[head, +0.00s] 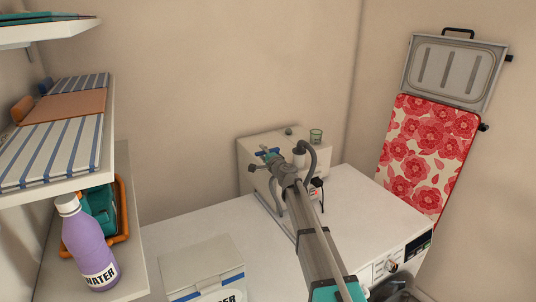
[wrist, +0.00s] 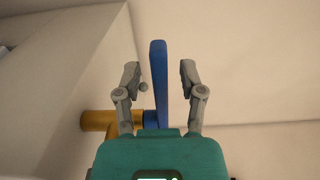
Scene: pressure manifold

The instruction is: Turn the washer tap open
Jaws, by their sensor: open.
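The washer tap has a flat blue lever (wrist: 159,75) and a brass pipe body (wrist: 98,120) in the wrist view. The lever stands upright in that picture, between the two grey fingers of my gripper (wrist: 159,80). The fingers are open, with a gap on each side of the lever. In the head view, a small blue piece of the tap shows at the end of my arm, beside the cream box; my arm hides most detail there.
The white washer top (head: 352,197) is mostly clear. Shelves (head: 100,182) with a purple bottle (head: 85,245) stand left. A white carton (head: 205,268) is at front. A floral ironing board (head: 425,150) hangs right.

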